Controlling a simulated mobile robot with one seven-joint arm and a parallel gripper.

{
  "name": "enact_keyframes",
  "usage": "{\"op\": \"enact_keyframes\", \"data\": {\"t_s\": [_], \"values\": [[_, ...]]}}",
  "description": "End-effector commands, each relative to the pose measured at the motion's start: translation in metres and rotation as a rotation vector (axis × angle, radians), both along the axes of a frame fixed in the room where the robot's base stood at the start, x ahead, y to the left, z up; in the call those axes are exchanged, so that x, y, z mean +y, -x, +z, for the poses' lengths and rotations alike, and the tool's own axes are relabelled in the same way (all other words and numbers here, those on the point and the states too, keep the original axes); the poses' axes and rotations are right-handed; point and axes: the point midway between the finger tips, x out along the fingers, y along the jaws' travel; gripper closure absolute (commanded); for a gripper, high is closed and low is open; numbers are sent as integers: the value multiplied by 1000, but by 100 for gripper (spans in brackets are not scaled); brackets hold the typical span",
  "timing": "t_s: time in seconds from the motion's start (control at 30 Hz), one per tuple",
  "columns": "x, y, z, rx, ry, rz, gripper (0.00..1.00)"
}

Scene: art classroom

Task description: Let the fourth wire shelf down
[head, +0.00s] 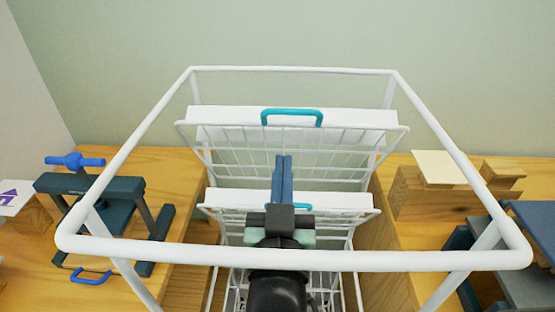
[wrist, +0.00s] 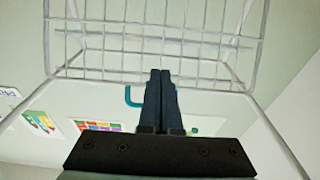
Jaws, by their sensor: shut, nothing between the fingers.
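A white wire rack (head: 192,68) stands in front of me with white wire shelves stacked inside it. The upper visible shelf (head: 225,150) has a teal handle (head: 291,117) along its top edge. A lower shelf (head: 345,201) has another teal handle (head: 303,206), partly hidden by my gripper. I cannot tell which shelf is the fourth. My gripper (head: 284,158) is shut and empty, its fingers overlapping the upper shelf's grid in the head view. In the wrist view, the shut fingertips (wrist: 160,74) reach the lower edge of a wire grid (wrist: 150,42), beside a teal handle (wrist: 130,98).
The rack's thick top frame (head: 300,261) surrounds my arm. A dark press-like device with a blue handle (head: 75,161) stands on the wooden table (head: 180,235) at left. Wooden blocks (head: 420,192) are at right. Further shelves below are mostly hidden.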

Motion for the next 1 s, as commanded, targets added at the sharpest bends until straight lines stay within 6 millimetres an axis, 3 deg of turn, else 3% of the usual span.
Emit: {"op": "enact_keyframes", "data": {"t_s": [0.03,0.4,0.6,0.77,1.0], "values": [[1,2,8,47,0,0,100],[8,32,-37,291,-1,4,100],[9,38,-49,328,-1,5,100],[9,25,-53,327,-1,5,100],[9,-16,-60,326,-1,5,100]]}}
